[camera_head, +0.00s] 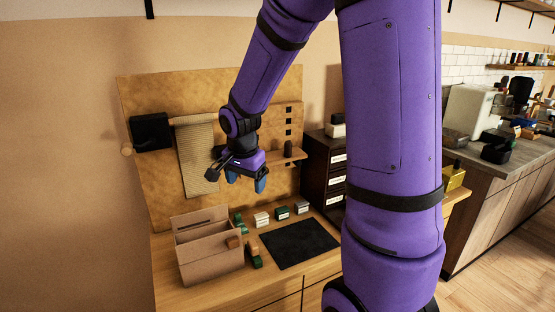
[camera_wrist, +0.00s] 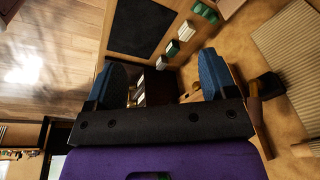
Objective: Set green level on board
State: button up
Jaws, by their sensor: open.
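My gripper (camera_head: 246,181) is open and empty. It hangs in front of the upright tan board (camera_head: 155,180), above the back of the desk. Its two blue fingers stand wide apart in the wrist view (camera_wrist: 162,82), with nothing held between them. Green pieces lie just right of the brown open box: one (camera_head: 239,220) near its back corner and one (camera_head: 256,261) near its front corner. Which of these is the green level I cannot tell. A green-fronted block (camera_head: 282,214) stands in the row behind the dark mat.
The brown box (camera_head: 210,262) stands at the desk's left. A dark mat (camera_head: 300,243) lies bare to its right. White-fronted blocks (camera_head: 262,220) stand behind it. A small shelf (camera_head: 287,159) juts from the board. A dark drawer unit (camera_head: 322,165) stands right.

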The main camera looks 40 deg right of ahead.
jog(key=s+a+r+n+t, duration=0.1)
jog(key=s+a+r+n, duration=0.1)
jog(key=s+r+n, duration=0.2)
jog(key=s+a+r+n+t+y, duration=0.1)
jog(key=s+a+r+n, duration=0.2)
jog(key=s, duration=0.7)
jog(key=s+a+r+n+t, duration=0.1)
jog(key=s+a+r+n, duration=0.2)
jog(key=s+r+n, duration=0.3)
notch_tip(320, 180, up, 3)
jog(key=shift+s+a+r+n+t, duration=0.1)
jog(key=shift+s+a+n+t, duration=0.2)
jog(key=shift+s, duration=0.5)
jog(key=shift+o, duration=0.5)
jog(key=shift+w+d, duration=0.1)
jog(key=shift+w, duration=0.05)
